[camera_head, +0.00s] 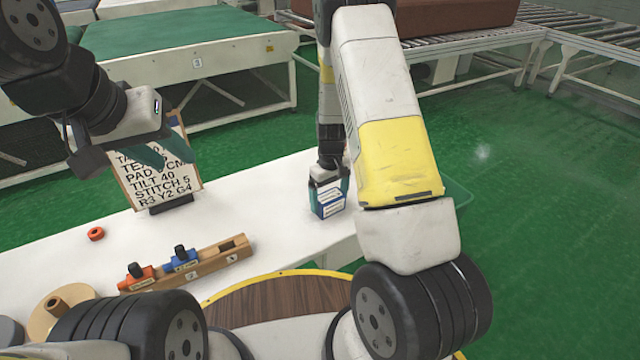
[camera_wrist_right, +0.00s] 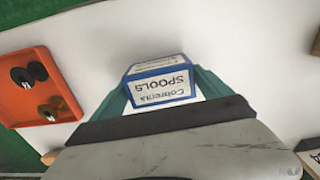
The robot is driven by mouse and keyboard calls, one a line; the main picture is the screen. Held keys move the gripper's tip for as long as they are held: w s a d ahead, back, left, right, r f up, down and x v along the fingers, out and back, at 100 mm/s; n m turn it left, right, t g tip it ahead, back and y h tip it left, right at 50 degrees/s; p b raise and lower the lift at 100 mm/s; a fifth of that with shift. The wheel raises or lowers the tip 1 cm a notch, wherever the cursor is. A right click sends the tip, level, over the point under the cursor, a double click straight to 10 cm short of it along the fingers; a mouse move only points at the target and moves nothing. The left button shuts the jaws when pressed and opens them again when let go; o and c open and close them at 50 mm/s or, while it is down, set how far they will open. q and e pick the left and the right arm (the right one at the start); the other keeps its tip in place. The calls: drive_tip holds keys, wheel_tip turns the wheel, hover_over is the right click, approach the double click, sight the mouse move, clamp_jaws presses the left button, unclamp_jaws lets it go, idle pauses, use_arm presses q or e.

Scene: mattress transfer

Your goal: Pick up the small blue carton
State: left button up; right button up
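The small blue carton (camera_head: 329,204) is at the right part of the white table, with a white label reading "SPOOLS" in the right wrist view (camera_wrist_right: 161,84). My right gripper (camera_head: 329,190) points down over it. In the right wrist view its teal fingers (camera_wrist_right: 163,92) lie against both sides of the carton, with no clear gap, so it looks shut on it. Whether the carton's base touches the table is hard to tell. My left gripper (camera_head: 165,157) is empty, its teal fingers apart, in front of the sign board at the left.
A sign board (camera_head: 155,180) stands on the white table (camera_head: 270,195). A wooden block with orange and blue pieces (camera_head: 190,265) and an orange ring (camera_head: 96,233) lie at left. The right wrist view shows an orange tray (camera_wrist_right: 62,62) with spools. Conveyor rollers (camera_head: 480,35) are behind.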

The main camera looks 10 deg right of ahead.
drive_tip(key=c, duration=1.1)
drive_tip(key=shift+r, duration=0.1)
